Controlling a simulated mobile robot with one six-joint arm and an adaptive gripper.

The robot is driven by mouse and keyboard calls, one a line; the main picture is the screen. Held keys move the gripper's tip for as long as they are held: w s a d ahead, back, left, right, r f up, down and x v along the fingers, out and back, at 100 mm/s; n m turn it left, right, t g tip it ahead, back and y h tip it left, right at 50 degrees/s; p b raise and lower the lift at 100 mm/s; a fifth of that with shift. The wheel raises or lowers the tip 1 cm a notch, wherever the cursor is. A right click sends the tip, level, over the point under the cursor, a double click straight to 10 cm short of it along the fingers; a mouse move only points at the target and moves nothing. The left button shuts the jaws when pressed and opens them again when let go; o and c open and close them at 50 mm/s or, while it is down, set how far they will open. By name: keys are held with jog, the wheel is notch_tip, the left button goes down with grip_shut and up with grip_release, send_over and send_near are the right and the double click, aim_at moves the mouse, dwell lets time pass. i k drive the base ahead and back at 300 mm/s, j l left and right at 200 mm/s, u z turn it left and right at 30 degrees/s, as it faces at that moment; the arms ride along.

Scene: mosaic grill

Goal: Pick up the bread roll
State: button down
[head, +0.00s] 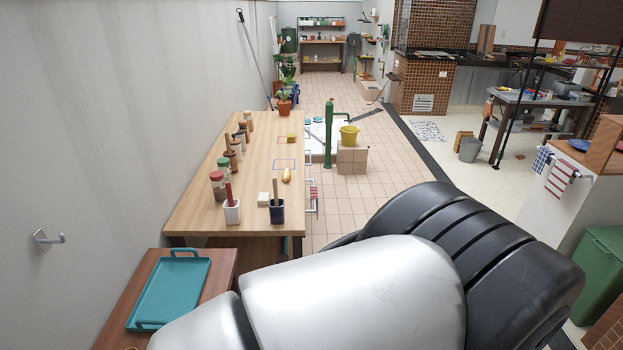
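A small yellow-orange elongated thing (287,175), which looks like the bread roll, lies on the wooden table (195,210) near its right edge. It lies apart from the things around it. My own arm, in silver and black, fills the lower middle and right of the head view. My gripper does not show in this view, so where it is relative to the roll and whether it is open or shut cannot be seen.
A white cup (232,211), a dark blue cup (277,212) and a pale block (263,199) stand near the roll. Jars (217,187) line the wall side. A teal tray (171,291) lies on a lower table nearer me. Tiled floor (345,215) right of the table is open.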

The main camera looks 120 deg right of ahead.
aim_at(286, 173)
jog(key=z, duration=3.8)
jog(key=i+l, duration=0.45)
jog(key=l, duration=0.3)
jog(key=i+l, duration=0.4)
jog(key=i, duration=0.35)
jog(key=i+l, duration=0.15)
jog(key=i, duration=0.35)
jog(key=i+l, duration=0.2)
jog(key=i, duration=0.3)
jog(key=i+l+u, duration=0.1)
jog(key=i, duration=0.9)
